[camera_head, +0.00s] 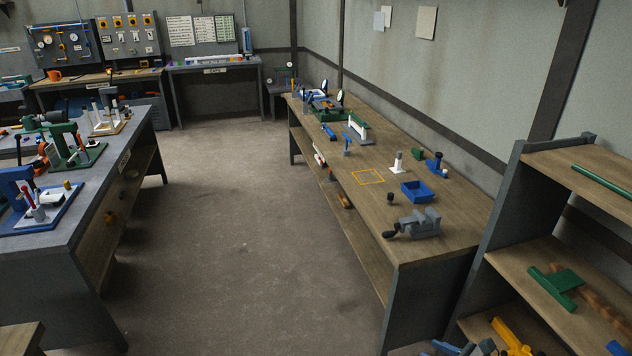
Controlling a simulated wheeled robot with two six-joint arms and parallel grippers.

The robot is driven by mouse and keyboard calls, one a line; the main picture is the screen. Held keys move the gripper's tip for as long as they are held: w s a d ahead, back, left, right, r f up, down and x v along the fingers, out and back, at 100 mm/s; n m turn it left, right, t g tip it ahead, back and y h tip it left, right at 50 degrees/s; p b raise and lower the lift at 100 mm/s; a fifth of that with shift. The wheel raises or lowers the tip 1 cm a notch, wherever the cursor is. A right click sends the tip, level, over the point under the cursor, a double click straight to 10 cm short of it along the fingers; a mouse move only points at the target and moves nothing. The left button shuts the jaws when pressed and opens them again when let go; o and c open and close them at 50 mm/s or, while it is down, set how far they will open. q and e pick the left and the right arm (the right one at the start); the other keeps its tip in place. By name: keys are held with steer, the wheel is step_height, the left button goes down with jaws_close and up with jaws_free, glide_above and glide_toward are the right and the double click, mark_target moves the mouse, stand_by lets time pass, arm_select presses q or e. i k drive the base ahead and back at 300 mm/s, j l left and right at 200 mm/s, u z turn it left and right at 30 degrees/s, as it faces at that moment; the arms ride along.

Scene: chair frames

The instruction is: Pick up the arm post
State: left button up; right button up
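Neither of my grippers is in view, and no arm of mine shows. I cannot tell for sure which piece is the arm post. A small upright white post on a base (397,161) stands on the long wooden bench (345,205) at the right. A green rod (602,181) lies on the top board of the shelf at the far right. A green T-shaped piece (556,284) lies on the board below. A yellow piece (511,338) shows lower down, partly cut off by the frame edge.
A grey vise (417,224), a blue tray (417,192) and a yellow outlined square (367,177) are on the right bench. A grey workbench (85,215) with fixtures stands at the left. The floor (235,230) between the benches is clear. The shelf unit (510,210) stands at the right.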

mark_target(397, 169)
steer(key=i+l, duration=0.15)
steer(key=i, duration=0.9)
steer(key=i+l, duration=0.1)
steer(key=i, duration=0.95)
steer(key=i+z, duration=0.2)
steer(key=i, duration=0.4)
steer(key=i+z, duration=0.25)
steer(key=i, duration=0.35)
steer(key=i+j+z, duration=0.2)
steer(key=i, duration=0.35)
